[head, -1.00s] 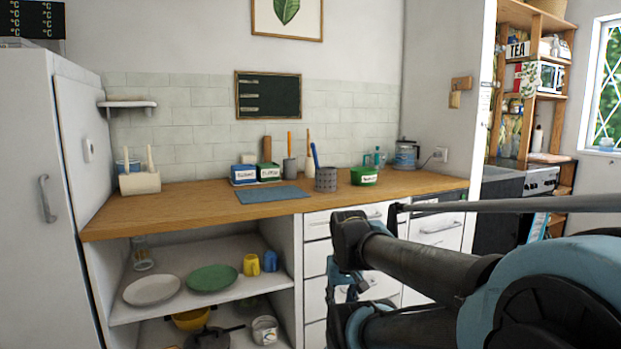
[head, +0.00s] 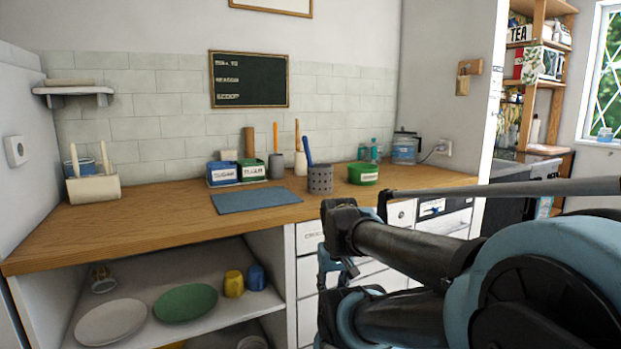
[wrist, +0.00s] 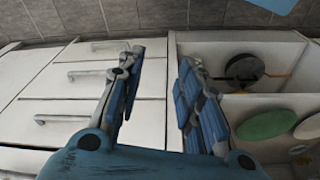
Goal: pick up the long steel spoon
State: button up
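I cannot make out a long steel spoon for certain in either view. A grey perforated utensil holder (head: 320,181) stands on the counter with a blue handle (head: 307,150) sticking up from it; the lower end of that handle is hidden. My gripper (wrist: 162,56) is open in the wrist view, with nothing between its fingers. It faces the cabinet front, below the counter. In the head view my arm covers part of the drawers, and the fingers are hard to make out.
The wooden counter (head: 160,215) holds a blue mat (head: 256,200), sugar box (head: 222,175), green tub (head: 363,175), kettle (head: 405,149) and a white holder (head: 93,188). Below are white drawers (wrist: 85,95) and an open shelf with a green plate (head: 185,302). The counter's left front is clear.

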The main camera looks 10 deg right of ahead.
jog(key=shift+o, duration=0.7)
jog(key=w+d+r+m+t+y, duration=0.1)
jog(key=w+d+r+m+y, duration=0.15)
jog(key=w+r+m, duration=1.4)
jog(key=w+d+r+m+t+y, duration=0.1)
jog(key=w+d+r+m, duration=0.45)
jog(key=w+r, duration=1.95)
jog(key=m, duration=0.2)
send_near(308, 153)
jog(key=w+x, duration=0.1)
jog(key=x, duration=0.4)
jog(key=shift+h, duration=0.25)
jog(key=shift+x, duration=2.6)
jog(key=shift+a, duration=0.1)
jog(key=shift+s, duration=0.1)
grip_shut()
